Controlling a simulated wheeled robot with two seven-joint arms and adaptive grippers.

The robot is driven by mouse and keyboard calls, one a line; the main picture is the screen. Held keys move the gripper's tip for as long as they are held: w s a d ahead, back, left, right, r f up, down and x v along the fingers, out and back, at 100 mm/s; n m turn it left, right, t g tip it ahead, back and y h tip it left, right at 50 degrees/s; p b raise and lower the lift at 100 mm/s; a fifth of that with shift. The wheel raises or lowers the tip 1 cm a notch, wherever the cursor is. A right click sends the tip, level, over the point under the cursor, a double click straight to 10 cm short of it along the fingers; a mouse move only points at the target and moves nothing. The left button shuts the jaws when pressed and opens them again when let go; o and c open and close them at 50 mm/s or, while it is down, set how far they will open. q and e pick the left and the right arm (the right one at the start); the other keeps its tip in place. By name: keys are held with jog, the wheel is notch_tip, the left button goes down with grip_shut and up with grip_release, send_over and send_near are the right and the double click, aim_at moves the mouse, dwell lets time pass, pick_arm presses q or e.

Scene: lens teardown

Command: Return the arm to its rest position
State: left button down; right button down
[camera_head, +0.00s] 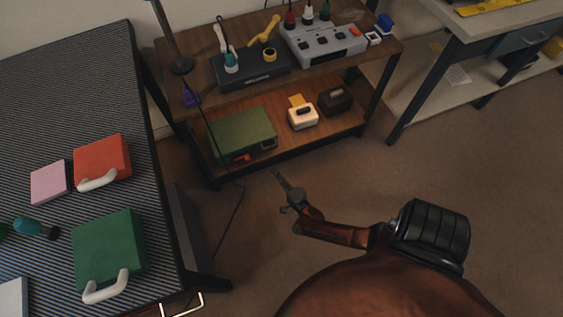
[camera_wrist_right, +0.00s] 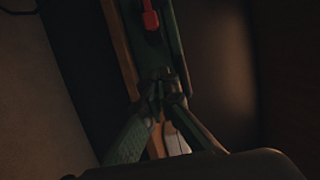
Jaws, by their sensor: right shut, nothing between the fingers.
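My right arm reaches out from the lower middle of the head view, over open floor. Its slim dark gripper (camera_head: 278,174) points up and left, toward the front of the wooden shelf unit, apart from everything. The fingers are closed together and empty. In the right wrist view the gripper (camera_wrist_right: 160,90) shows dimly, with its fingers close together. Beyond them are a dark green surface and a small red part (camera_wrist_right: 150,18); the picture is too dark to tell more. My left gripper is out of view.
A dark striped table (camera_head: 60,85) at left holds red (camera_head: 103,155) and green (camera_head: 108,245) cases with white handles. The wooden shelf unit (camera_head: 345,122) ahead carries a green box (camera_head: 240,133) below and grey equipment (camera_head: 325,45) above. A workbench stands at upper right. The floor (camera_head: 450,155) at right is clear.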

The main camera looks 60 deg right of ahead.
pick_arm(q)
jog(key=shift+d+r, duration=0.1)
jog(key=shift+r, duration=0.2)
pick_arm(e)
jog(key=shift+v, duration=0.8)
